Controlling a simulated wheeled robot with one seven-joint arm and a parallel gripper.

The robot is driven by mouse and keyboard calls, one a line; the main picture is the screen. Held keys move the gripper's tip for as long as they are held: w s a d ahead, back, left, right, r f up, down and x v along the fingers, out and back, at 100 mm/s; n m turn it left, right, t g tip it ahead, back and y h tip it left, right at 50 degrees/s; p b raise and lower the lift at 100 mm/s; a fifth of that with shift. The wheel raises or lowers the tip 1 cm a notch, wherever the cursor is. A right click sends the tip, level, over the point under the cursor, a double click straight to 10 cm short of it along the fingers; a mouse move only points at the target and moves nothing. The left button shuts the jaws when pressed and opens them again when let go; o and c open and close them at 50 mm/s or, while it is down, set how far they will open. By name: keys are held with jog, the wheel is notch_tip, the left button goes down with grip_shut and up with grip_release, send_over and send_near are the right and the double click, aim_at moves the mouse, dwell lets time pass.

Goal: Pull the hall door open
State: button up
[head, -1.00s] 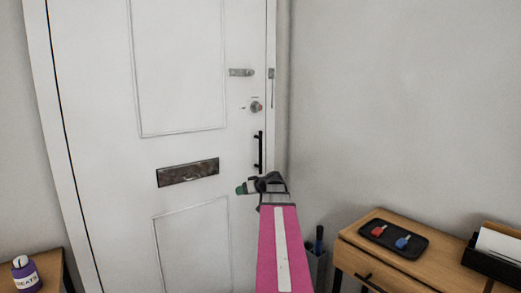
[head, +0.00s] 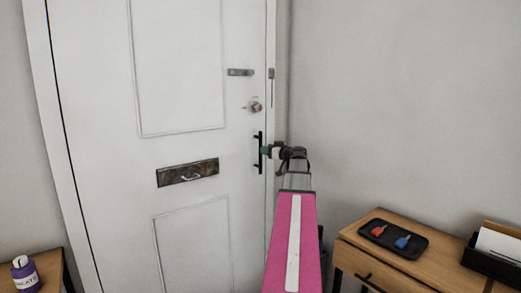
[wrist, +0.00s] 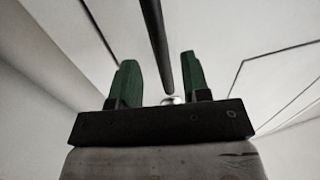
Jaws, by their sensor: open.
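The white hall door (head: 180,70) stands in its frame and looks closed in the head view. Its upright black bar handle (head: 260,166) is near the door's right edge. In the wrist view, the bar (wrist: 155,35) runs between the two green fingers (wrist: 158,60), with a gap visible on each side. I cannot tell how deep the bar sits between them. A round lock knob (head: 256,107) and a grey bolt (head: 240,72) are above the handle.
A letter slot (head: 187,173) is left of the handle. The right wall (head: 400,100) is close to my arm. A wooden table (head: 350,235) with a black tray (head: 417,247) stands at the lower right. A purple jar (head: 25,275) is on furniture at the lower left.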

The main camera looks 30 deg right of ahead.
jog(key=shift+x, duration=2.35)
grip_shut()
